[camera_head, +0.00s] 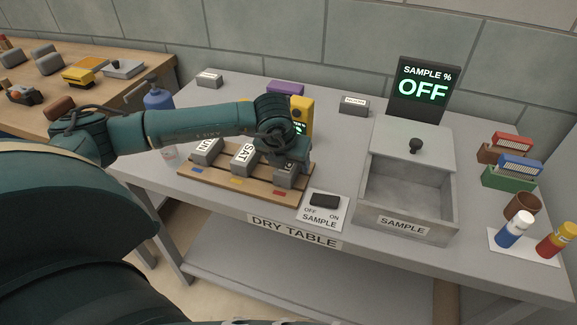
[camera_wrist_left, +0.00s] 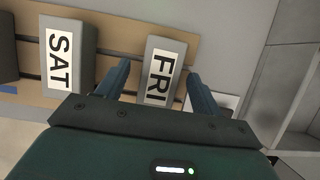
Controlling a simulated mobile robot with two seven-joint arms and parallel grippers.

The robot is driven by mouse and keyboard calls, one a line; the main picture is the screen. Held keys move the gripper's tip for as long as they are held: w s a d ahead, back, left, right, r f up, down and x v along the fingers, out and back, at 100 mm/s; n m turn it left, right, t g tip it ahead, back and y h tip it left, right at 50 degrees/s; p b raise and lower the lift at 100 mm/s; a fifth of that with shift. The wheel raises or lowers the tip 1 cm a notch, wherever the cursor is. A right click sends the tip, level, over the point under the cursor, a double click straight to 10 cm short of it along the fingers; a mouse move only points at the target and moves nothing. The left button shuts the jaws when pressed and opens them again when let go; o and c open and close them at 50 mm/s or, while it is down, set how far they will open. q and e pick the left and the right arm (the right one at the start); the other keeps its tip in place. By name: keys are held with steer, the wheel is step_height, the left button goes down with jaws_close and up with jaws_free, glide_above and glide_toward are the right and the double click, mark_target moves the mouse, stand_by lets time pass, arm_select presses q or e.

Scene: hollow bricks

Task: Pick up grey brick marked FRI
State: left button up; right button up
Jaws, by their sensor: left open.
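The grey brick marked FRI (camera_wrist_left: 160,68) stands on the wooden board (camera_head: 262,196) at its right end. In the head view the FRI brick (camera_head: 285,178) is partly hidden by my left gripper (camera_head: 290,163). In the left wrist view my left gripper (camera_wrist_left: 160,85) is open, with one finger on each side of the FRI brick and small gaps visible. A grey brick marked SAT (camera_wrist_left: 68,52) stands beside it, and it also shows in the head view (camera_head: 243,156). My right gripper is not in view.
Another grey brick (camera_head: 207,150) stands at the board's left end. A SAMPLE switch (camera_head: 324,200) and an open grey SAMPLE box (camera_head: 403,222) lie right of the board.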

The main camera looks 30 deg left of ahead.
arm_select(q)
steer(key=shift+w+a+f, duration=0.1)
steer(key=shift+w+f, duration=0.1)
steer(key=shift+f, duration=0.3)
steer(key=shift+f+b, duration=0.25)
steer(key=shift+b, duration=0.25)
steer(key=shift+c, duration=0.6)
steer(key=c, duration=1.1)
